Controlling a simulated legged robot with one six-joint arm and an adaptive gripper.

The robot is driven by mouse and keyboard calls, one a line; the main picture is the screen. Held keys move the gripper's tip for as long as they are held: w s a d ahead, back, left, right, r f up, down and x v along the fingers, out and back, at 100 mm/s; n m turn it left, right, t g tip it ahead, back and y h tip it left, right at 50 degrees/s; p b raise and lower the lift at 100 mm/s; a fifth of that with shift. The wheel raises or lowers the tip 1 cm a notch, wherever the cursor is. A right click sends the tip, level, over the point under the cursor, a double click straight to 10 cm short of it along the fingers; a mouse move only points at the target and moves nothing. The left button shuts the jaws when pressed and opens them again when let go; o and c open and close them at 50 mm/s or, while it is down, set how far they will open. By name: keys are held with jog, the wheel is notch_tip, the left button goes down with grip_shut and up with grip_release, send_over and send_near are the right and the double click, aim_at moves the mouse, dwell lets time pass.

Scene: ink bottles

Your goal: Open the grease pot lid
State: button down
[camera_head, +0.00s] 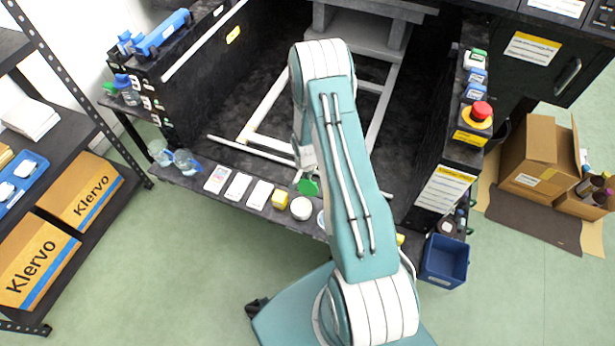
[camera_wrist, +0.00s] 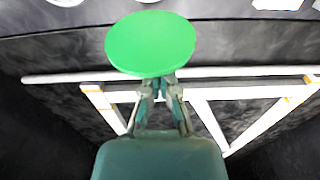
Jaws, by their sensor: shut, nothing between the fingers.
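A flat green round lid (camera_head: 308,187) shows by the bench's front edge in the head view. In the wrist view the green lid (camera_wrist: 150,43) is large and lies just beyond my fingertips. I cannot tell whether they touch it. Nothing of a pot shows under it. My gripper (camera_wrist: 161,86) is shut with nothing between its fingers. In the head view my gripper (camera_head: 303,172) is small and partly hidden by my arm. A white round pot or lid (camera_head: 301,208) sits just in front of the green lid.
A yellow block (camera_head: 280,200) and several white cards (camera_head: 238,187) line the front ledge to the left. A pale frame (camera_head: 262,110) lies on the dark bench behind. Glass jars (camera_head: 160,153) stand at the left corner. A red button box (camera_head: 475,120) is at right.

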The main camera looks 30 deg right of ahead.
notch_tip(320, 180, up, 13)
jog(key=w+d, duration=0.1)
jog(key=d, duration=0.1)
jog(key=shift+w, duration=0.3)
jog(key=shift+r, duration=0.1)
jog(key=s+a+r+n+t, duration=0.1)
jog(key=s+a+r+n, duration=0.15)
jog(key=r, duration=0.55)
jog(key=s+a+r+n+t, duration=0.15)
jog(key=a+r, duration=0.25)
jog(key=r, duration=0.5)
jog(key=s+a+r+n, duration=0.1)
jog(key=s+a+r, duration=0.15)
jog(key=r, duration=0.55)
jog(key=s+a+r+n+t, duration=0.1)
jog(key=s+a+r, duration=0.3)
jog(key=s, duration=0.4)
jog(key=s+a+r+n+t, duration=0.1)
jog(key=s+a+r+n, duration=0.2)
jog(key=s+r, duration=0.3)
jog(key=s+n, duration=0.1)
jog(key=s, duration=0.2)
jog(key=shift+a+r+t, duration=0.25)
jog(key=shift+a+t, duration=0.1)
jog(key=shift+a, duration=0.05)
jog(key=shift+d, duration=0.15)
